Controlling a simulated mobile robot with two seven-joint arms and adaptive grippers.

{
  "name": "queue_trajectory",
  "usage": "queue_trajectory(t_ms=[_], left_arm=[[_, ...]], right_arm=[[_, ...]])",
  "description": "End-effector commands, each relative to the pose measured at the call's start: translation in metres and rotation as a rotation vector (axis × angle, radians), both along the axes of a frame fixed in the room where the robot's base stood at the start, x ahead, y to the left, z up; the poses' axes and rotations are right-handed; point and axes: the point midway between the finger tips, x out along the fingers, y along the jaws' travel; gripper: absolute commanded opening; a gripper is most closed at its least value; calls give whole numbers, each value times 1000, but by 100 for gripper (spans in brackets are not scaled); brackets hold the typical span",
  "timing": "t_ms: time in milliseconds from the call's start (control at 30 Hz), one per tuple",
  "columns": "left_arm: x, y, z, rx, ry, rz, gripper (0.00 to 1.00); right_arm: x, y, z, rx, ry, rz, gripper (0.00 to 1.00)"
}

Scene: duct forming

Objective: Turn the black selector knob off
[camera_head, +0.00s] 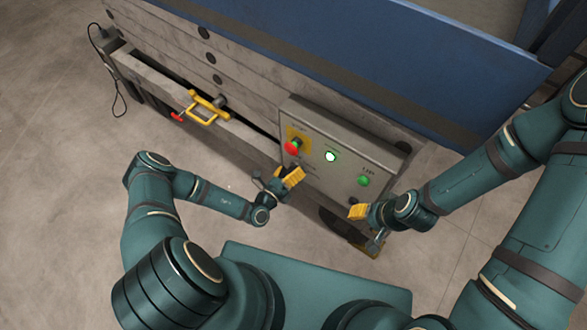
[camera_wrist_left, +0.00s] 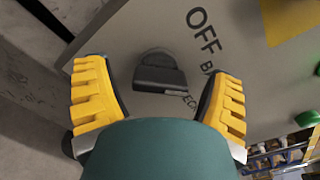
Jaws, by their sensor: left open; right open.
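The black selector knob (camera_wrist_left: 160,72) is on the grey panel, between the two yellow fingers of my left gripper (camera_wrist_left: 158,100) in the left wrist view. "OFF" is printed beside it. The fingers are spread with a gap on both sides of the knob; I cannot tell how deep they reach. In the head view my left gripper (camera_head: 286,178) is at the lower left of the control panel (camera_head: 325,135) and hides the knob. My right gripper (camera_head: 357,212) is open and empty near the panel's lower right edge.
The panel carries a red emergency button (camera_head: 292,148) on a yellow plate, a lit green light (camera_head: 330,156) and a green button (camera_head: 363,181). A yellow handle (camera_head: 203,107) with a red end is at the left on the machine. Open floor lies below left.

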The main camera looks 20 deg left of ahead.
Motion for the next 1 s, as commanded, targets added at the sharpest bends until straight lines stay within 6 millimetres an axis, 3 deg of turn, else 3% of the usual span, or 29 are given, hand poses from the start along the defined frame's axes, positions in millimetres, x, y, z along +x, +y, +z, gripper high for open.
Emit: queue_trajectory(t_ms=[400, 467, 600, 1000], left_arm=[[7, -3, 0, -1, 1, 1, 83], [7, -3, 0, -1, 1, 1, 65], [7, -3, 0, -1, 1, 1, 16], [7, -2, 0, -48, 18, 1, 14]], right_arm=[[0, 0, -1, 0, -1, 0, 47], [0, 0, -1, 0, -1, 0, 47], [0, 0, -1, 0, -1, 0, 47], [1, 0, -3, 0, -1, 0, 47]])
